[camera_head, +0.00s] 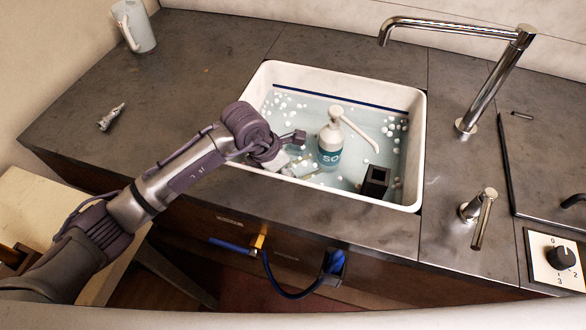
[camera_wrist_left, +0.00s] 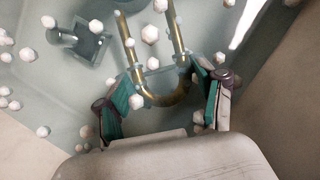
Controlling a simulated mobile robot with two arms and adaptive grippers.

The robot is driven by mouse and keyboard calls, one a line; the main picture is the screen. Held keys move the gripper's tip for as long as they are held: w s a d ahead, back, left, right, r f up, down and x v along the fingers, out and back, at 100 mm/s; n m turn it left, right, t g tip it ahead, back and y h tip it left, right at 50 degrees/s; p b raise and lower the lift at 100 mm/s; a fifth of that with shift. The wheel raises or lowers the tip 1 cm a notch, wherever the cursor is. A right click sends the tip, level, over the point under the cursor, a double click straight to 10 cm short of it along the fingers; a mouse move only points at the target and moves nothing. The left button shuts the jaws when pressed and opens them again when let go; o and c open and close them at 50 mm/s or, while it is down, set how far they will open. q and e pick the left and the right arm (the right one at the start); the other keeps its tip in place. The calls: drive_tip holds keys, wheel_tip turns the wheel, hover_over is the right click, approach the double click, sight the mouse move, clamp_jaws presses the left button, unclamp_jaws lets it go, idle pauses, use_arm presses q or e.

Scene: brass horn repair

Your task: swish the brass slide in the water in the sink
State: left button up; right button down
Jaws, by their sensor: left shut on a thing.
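The sink (camera_head: 422,150) is a white basin set in the dark counter, holding pale blue water (camera_head: 345,177) with white bubbles on it. My left gripper (camera_head: 295,163) is down inside the basin at its near left side. In the left wrist view, the left gripper (camera_wrist_left: 166,82) is shut on the brass slide (camera_wrist_left: 170,98), a U-shaped tube held by its bend with two legs pointing away. Bubbles surround it. In the head view the slide is mostly hidden by the gripper. How deep it sits in the water is hard to tell. My right gripper is not in view.
A soap pump bottle (camera_head: 330,145) and a black box-like object (camera_head: 375,181) are in the basin, right of my gripper. A chrome faucet (camera_head: 495,80) stands at the right. A pitcher (camera_head: 137,28) and a small metal piece (camera_head: 111,117) are on the left counter.

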use_arm(q)
drive_tip(key=shift+s+d+f, duration=0.1)
drive_tip(key=shift+s+f, duration=0.3)
drive_tip(key=shift+s, duration=0.05)
drive_tip(key=shift+s+d, duration=0.1)
drive_tip(key=shift+d, duration=0.05)
drive_tip(key=shift+s+d+r, duration=0.1)
drive_tip(key=shift+s+d, duration=0.1)
drive_tip(key=shift+d, duration=0.65)
drive_tip(key=shift+w+a, duration=0.15)
drive_tip(key=shift+a, duration=0.15)
